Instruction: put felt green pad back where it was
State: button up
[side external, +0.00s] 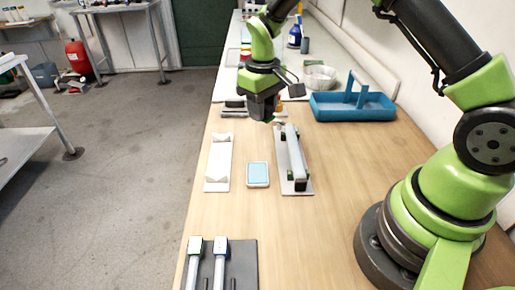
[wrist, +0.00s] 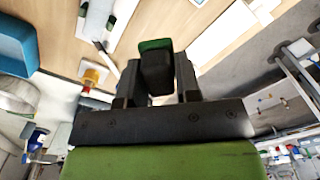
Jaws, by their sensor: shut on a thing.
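The felt green pad (wrist: 155,45) is a small dark block with a green face, seen in the wrist view between my fingers. My gripper (wrist: 157,75) is shut on it, one dark finger on each side. In the side external view my gripper (side external: 264,108) hangs over the wooden table, just behind the white plate that carries a grey bar. Only a small sliver of the pad's green (side external: 268,121) shows there under the fingers. Whether the pad touches anything below cannot be told.
The grey bar (side external: 292,152) lies on its plate with green bits at the ends. A white rack (side external: 218,165) and a blue-topped device (side external: 257,174) lie to its left. A blue tray (side external: 350,106) stands at right. A black mat (side external: 243,262) holds two tools in front.

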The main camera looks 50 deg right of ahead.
aim_at(255, 148)
jog(key=f, duration=0.3)
jog(key=w+f, duration=0.1)
jog(key=f, duration=0.3)
jog(key=w+f, duration=0.1)
jog(key=f, duration=0.2)
jog(key=shift+w+f, duration=0.15)
jog(key=shift+f, duration=0.1)
jog(key=o, duration=0.9)
jog(key=shift+f, duration=0.15)
